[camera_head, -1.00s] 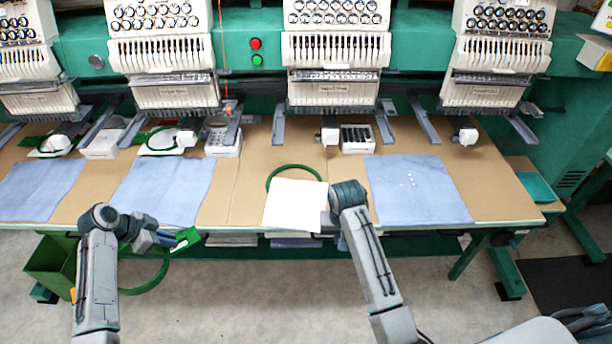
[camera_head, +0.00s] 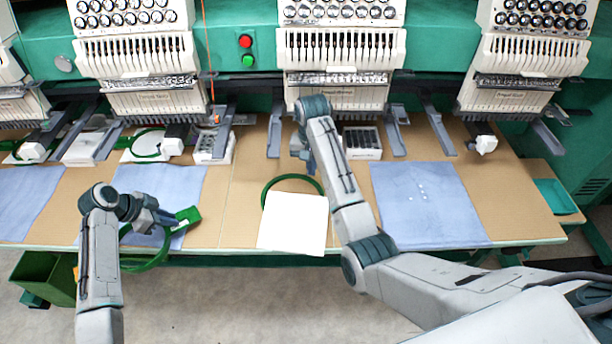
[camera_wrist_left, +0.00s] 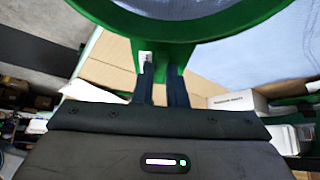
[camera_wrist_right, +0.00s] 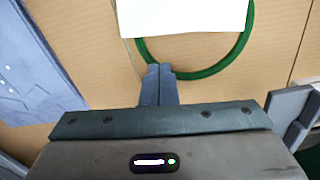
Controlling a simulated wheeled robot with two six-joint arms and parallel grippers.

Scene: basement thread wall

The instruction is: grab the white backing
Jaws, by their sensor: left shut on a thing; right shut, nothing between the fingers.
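The white backing (camera_head: 293,222) is a square sheet at the table's front edge. It covers the front part of a green ring (camera_head: 292,178) lying on the table; both show in the right wrist view, the backing (camera_wrist_right: 180,14) at the top edge. My right gripper (camera_wrist_right: 158,72) is shut and empty, its tips close to the ring's rim and apart from the backing. In the head view it is behind the ring, partly hidden by my arm. My left gripper (camera_wrist_left: 160,72) is shut on a green hoop (camera_wrist_left: 165,40), held at the table's front edge at left.
Blue cloths lie left (camera_head: 165,190) and right (camera_head: 430,200) of the backing. Embroidery machine heads (camera_head: 340,60) and grey arms (camera_head: 275,130) stand behind. A small white box (camera_head: 362,142) sits at the back. Bare brown table (camera_head: 235,195) lies left of the backing.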

